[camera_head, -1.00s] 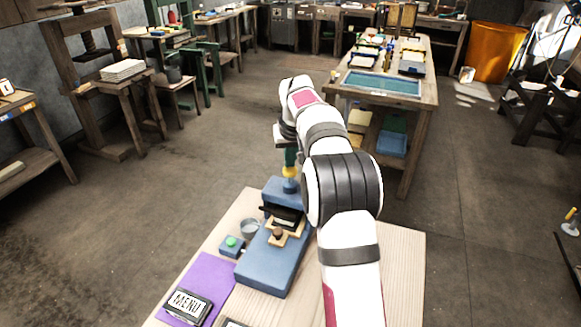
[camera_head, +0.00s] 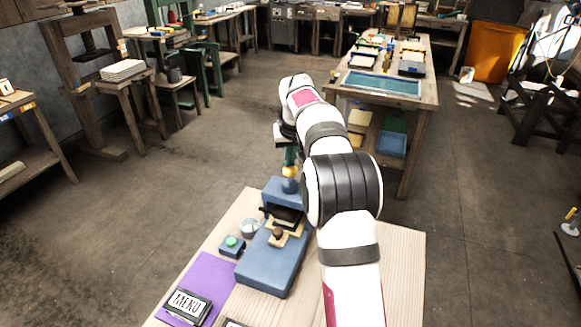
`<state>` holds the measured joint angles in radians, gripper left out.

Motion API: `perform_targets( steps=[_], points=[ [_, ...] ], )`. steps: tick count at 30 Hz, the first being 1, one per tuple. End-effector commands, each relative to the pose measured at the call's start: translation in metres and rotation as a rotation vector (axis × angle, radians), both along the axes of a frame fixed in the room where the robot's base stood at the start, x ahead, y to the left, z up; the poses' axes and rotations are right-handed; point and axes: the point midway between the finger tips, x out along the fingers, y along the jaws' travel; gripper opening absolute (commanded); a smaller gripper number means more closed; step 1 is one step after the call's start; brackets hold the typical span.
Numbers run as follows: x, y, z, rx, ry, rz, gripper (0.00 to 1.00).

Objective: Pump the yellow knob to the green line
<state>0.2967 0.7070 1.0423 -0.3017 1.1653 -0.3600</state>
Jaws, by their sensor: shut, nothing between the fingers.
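The yellow knob (camera_head: 290,171) sits on top of the blue press (camera_head: 270,262) on the wooden table. My gripper (camera_head: 290,156) is above the knob, pointing down, with its dark green fingers at or just over it. The fingers are shut with nothing between them. I cannot tell whether they touch the knob. My arm hides part of the area behind and to the right. No green line can be made out in this view.
A small blue box with a green button (camera_head: 232,243) and a round grey cup (camera_head: 250,227) stand left of the press. The table's right side (camera_head: 405,270) is bare.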

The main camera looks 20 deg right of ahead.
Motion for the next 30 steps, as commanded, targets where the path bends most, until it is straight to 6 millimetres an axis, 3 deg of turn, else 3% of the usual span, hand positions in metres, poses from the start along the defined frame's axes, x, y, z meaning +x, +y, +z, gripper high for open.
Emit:
perform_targets(
  steps=[5,16,30],
  points=[
    [0.0,0.0,0.003,0.0,-0.001,0.0,0.0],
    [0.0,0.0,0.057,-0.001,-0.002,0.0,0.0],
    [-0.002,0.003,0.062,0.003,0.001,0.0,0.0]
  ],
)
